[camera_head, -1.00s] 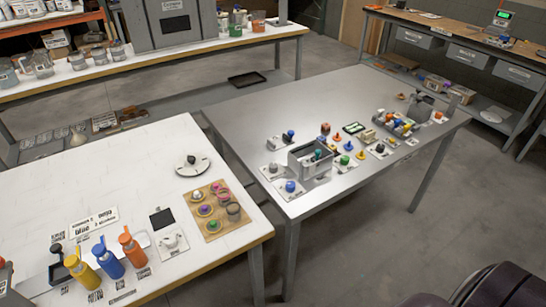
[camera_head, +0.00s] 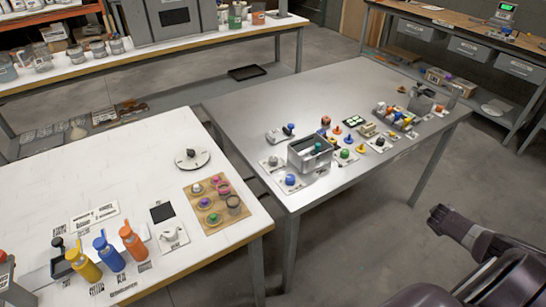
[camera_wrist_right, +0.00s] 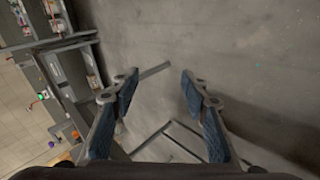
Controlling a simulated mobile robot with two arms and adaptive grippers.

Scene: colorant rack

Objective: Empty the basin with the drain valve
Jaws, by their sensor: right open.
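A grey open-topped box that looks like the basin (camera_head: 300,165) stands near the front left corner of the metal table (camera_head: 260,110). A dark knob with a green part shows inside it. I cannot tell which of these is the drain valve. My right gripper (camera_head: 437,216) is over the floor, right of the table and well apart from the basin. In the wrist view it is open and empty (camera_wrist_right: 158,88). My left gripper is out of view.
Several coloured knobs and a block rack (camera_head: 396,117) stand along the table's front edge. The white table (camera_head: 100,170) at left holds bottles (camera_head: 132,243) and a wooden board (camera_head: 215,220).

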